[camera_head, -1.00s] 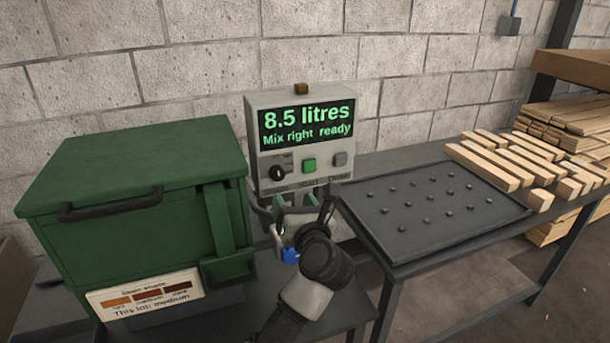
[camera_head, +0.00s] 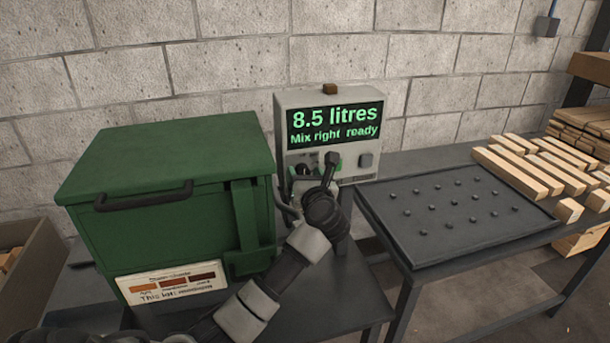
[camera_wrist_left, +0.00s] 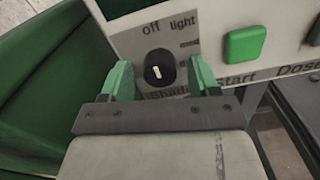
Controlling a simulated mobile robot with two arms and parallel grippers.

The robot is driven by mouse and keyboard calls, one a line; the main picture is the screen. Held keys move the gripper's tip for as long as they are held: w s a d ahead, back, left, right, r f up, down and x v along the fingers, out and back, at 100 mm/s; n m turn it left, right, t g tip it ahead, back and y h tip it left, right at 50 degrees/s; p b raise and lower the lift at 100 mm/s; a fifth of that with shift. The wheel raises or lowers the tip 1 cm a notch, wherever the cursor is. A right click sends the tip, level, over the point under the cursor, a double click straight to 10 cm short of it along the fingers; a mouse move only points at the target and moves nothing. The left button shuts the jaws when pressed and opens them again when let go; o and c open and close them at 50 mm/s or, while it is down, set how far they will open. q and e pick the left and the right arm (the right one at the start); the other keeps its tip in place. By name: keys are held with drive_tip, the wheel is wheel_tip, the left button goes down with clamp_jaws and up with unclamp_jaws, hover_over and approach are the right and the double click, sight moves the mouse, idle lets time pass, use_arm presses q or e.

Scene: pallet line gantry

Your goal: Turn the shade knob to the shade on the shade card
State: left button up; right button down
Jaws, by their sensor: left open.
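The shade knob (camera_wrist_left: 160,72) is a black dial on the grey control box (camera_head: 284,122). In the left wrist view its white mark leans slightly up-left, towards the "off" label; "light" is printed up-right, with a partly hidden label below that. My left gripper (camera_head: 314,172) is open in front of the box. In the left wrist view its green fingers (camera_wrist_left: 162,78) stand on either side of the knob, with gaps visible. My right gripper is out of view.
A green start button (camera_wrist_left: 244,43) is close to the right of the knob. The screen (camera_head: 335,122) reads "8.5 litres, Mix right ready". The green bin (camera_head: 165,190) stands close on the left. A dark studded tray (camera_head: 440,245) and wood pieces (camera_head: 515,172) lie right.

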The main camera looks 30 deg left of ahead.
use_arm(q)
drive_tip(key=shift+c, duration=0.2)
drive_tip(key=c, duration=0.9)
drive_tip(key=shift+d+m+p, duration=0.1)
drive_tip(key=shift+m+p, duration=7.8)
drive_tip(key=shift+p, duration=0.95)
drive_tip(key=shift+f, duration=0.1)
drive_tip(key=o, duration=0.9)
drive_tip(key=shift+o, duration=0.2)
